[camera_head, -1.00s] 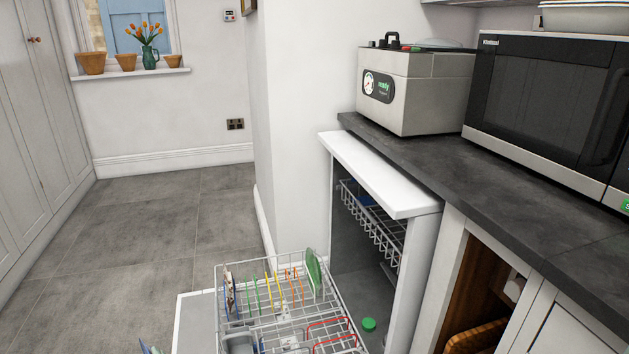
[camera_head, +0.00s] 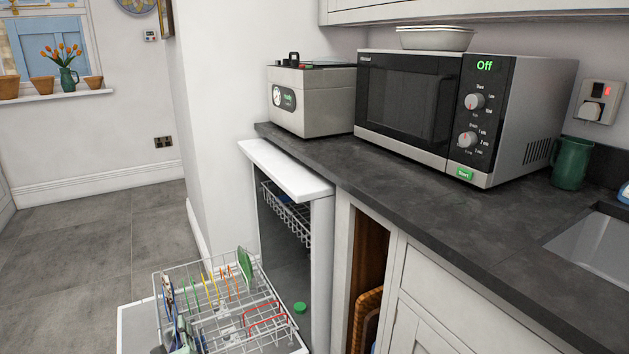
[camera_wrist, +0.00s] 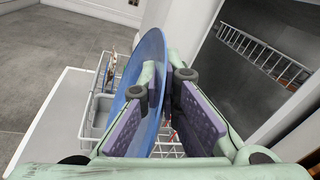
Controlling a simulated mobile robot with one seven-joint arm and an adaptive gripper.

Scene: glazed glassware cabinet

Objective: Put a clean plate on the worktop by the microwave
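A blue plate (camera_wrist: 158,52) stands on edge in the wrist view. It passes between the two fingers of my gripper (camera_wrist: 164,88), which are close together on it; the left finger hides part of its face. The dishwasher (camera_head: 288,172) is open. Its lower rack (camera_head: 215,318) is pulled out and holds several coloured items, including a green one (camera_head: 245,265).
A grey box-shaped appliance (camera_head: 312,100) stands left of the microwave. A green mug (camera_head: 571,163) and a sink (camera_head: 595,245) are to its right. The worktop strip in front of the microwave is clear.

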